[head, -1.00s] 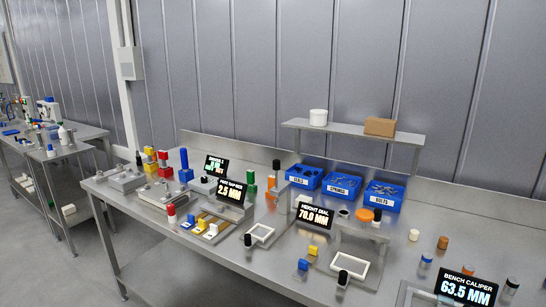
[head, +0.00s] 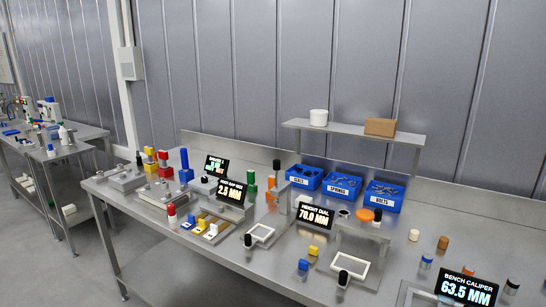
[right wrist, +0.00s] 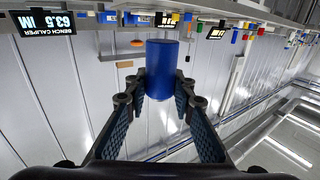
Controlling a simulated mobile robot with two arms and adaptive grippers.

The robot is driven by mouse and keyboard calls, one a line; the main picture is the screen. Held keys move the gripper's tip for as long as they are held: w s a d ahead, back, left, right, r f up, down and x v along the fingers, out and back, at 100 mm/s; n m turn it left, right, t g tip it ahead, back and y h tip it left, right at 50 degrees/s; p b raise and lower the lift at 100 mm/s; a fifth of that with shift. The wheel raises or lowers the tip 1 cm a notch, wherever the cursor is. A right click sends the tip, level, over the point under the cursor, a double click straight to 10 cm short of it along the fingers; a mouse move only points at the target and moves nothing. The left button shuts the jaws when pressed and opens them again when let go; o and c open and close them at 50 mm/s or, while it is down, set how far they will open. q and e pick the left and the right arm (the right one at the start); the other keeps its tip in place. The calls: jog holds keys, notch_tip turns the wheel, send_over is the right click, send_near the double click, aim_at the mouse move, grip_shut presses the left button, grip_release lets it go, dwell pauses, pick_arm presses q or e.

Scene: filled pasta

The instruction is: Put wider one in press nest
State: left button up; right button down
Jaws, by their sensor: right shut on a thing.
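My right gripper (right wrist: 160,92) is shut on a blue cylinder (right wrist: 161,65). It holds the cylinder between its two fingers, clear of any surface in the right wrist view, which is turned upside down. The cylinder's far end is plain blue. Neither gripper shows in the head view, and my left gripper is in no view. I cannot tell which fixture on the bench is the press nest. Small parts with coloured caps stand at the bench's right side, among them a blue-capped one (head: 426,262) and a brown one (head: 443,243).
The steel bench (head: 150,245) is crowded with fixtures. Displays include the height dial (head: 315,214) and bench caliper (head: 467,289). Blue bins (head: 341,187) stand below a raised shelf (head: 352,130). White frames (head: 350,264) lie near the front. A second bench (head: 85,133) stands far left.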

jog(key=shift+w, duration=0.1)
dwell(0.5)
jog(key=shift+w, duration=0.3)
jog(key=w+d+r, duration=0.1)
jog(key=w+d, duration=0.2)
jog(key=w, duration=0.4)
jog(key=w+d+r, duration=0.1)
jog(key=w+d, duration=0.2)
jog(key=w, duration=0.4)
jog(key=w+d+r+m+h, duration=0.1)
jog(key=w+d+r+h, duration=0.1)
jog(key=w+d+r, duration=0.2)
jog(key=w+d+r+m+h, duration=0.2)
jog(key=w+d+r, duration=0.2)
jog(key=d+r, duration=0.4)
jog(key=shift+w+d+r+g+h, duration=0.3)
jog(key=shift+w+d+r, duration=0.05)
jog(key=shift+w, duration=0.05)
jog(key=shift+f, duration=0.1)
notch_tip(320, 180, down, 20)
jog(key=shift+r+b, duration=0.25)
jog(key=shift+b, duration=0.15)
jog(key=c, duration=1.7)
grip_release()
